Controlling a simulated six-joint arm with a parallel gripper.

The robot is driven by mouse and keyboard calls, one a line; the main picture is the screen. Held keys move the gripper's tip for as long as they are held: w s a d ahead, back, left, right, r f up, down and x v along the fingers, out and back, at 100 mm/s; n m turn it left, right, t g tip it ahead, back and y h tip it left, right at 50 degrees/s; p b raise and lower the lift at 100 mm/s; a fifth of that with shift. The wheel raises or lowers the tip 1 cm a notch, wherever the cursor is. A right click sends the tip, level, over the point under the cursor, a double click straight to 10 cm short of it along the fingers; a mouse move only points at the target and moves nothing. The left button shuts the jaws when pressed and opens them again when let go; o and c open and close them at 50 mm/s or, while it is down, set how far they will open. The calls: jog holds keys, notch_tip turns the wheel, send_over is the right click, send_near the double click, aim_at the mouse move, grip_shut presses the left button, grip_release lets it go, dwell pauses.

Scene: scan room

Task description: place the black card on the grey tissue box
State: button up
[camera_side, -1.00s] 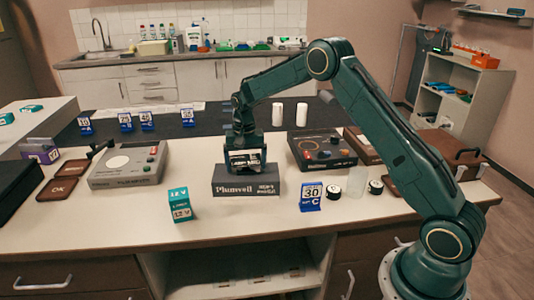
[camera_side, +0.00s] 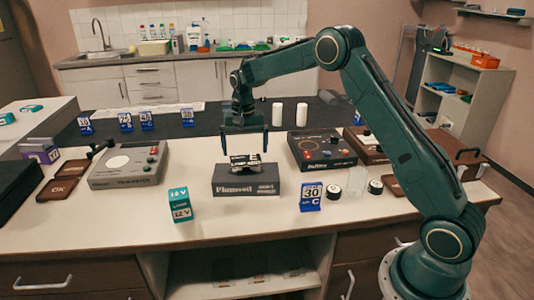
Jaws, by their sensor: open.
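The grey tissue box (camera_side: 246,188), marked "Plumveil", stands on the light worktop near the middle. The black card (camera_side: 245,161), with white lettering, rests on top of the box. My gripper (camera_side: 244,150) is open and empty, above and around the card's level, with its two fingers pointing down and spread apart. The card's underside is hidden.
A grey device with a round plate (camera_side: 128,164) stands left of the box, and a dark device with knobs (camera_side: 321,150) stands right. A teal 12 V box (camera_side: 179,204) and a blue 30 C block (camera_side: 310,196) stand nearer the front edge. White cylinders (camera_side: 302,112) stand behind.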

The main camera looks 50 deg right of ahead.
aim_at(246, 162)
notch_tip(246, 162, up, 6)
dwell(0.4)
jog(key=shift+r, duration=0.15)
dwell(0.3)
jog(key=s+a+r+n+t, duration=0.1)
jog(key=s+a+r+n, duration=0.1)
jog(key=s+a+r, duration=0.4)
jog(key=s+a+r+n+t, duration=0.1)
jog(key=s+r+n+t, duration=0.1)
jog(key=s+r, duration=0.7)
jog(key=s+a+f+n+t, duration=0.1)
jog(key=s+a+f+n, duration=0.1)
jog(key=s, duration=0.9)
jog(key=s+a+f+n+t, duration=0.1)
jog(key=s+a+f+n, duration=0.1)
jog(key=s, duration=0.9)
jog(key=shift+s+a+f+n+t, duration=0.15)
jog(key=shift+f+n+t, duration=0.25)
jog(key=shift+f, duration=0.45)
